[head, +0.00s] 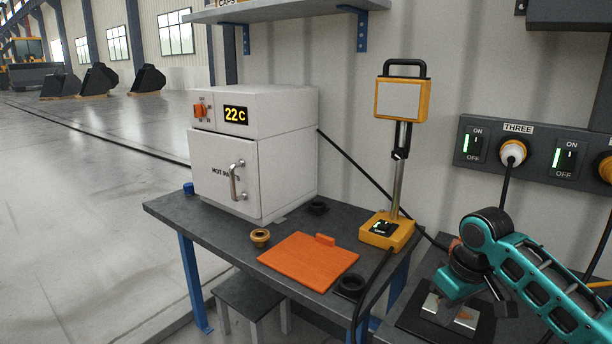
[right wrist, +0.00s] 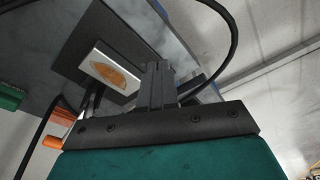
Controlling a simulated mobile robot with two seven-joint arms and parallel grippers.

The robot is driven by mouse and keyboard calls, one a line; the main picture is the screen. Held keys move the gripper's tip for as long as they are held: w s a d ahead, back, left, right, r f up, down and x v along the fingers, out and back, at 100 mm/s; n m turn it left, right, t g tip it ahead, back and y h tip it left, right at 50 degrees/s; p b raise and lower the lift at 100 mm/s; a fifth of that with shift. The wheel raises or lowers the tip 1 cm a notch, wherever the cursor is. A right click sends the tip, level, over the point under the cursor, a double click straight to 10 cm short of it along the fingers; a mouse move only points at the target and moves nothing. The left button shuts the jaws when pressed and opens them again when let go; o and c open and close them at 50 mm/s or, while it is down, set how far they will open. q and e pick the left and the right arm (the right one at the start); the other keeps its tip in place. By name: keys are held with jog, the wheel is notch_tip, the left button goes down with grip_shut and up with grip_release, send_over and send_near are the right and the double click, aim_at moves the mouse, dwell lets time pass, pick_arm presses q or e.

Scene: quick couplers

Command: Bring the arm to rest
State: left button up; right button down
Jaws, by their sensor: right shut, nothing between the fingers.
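My right arm (head: 530,285) comes in from the lower right of the head view, bent low over the right end of the bench. My right gripper shows in the right wrist view (right wrist: 158,85), with its dark fingers together and nothing between them. A pale plate with an orange oval (right wrist: 115,68) lies on a dark mat beyond the fingers; the plate also shows in the head view (head: 450,313), partly hidden by my arm. I cannot tell the exact gap between fingers and plate. My left gripper is in neither view.
A white oven (head: 255,180) reading 22 C stands on the dark bench. In front lie an orange board (head: 310,262), a brass ring (head: 260,238) and black rings (head: 350,286). A socket strip (head: 535,150) is on the wall.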

jog(key=s+a+f+t+y, duration=0.1)
jog(key=s+a+f+t, duration=0.1)
jog(key=s+a+f, duration=0.45)
jog(key=s+a+f+t+y, duration=0.1)
jog(key=a+f+t+y, duration=0.15)
jog(key=f, duration=0.75)
jog(key=s+f+m+t+h, duration=0.2)
jog(key=s+t, duration=0.2)
jog(key=s, duration=1)
jog(key=shift+s+d+f+t, duration=0.2)
jog(key=shift+s+d+t, duration=0.1)
jog(key=shift+t, duration=0.05)
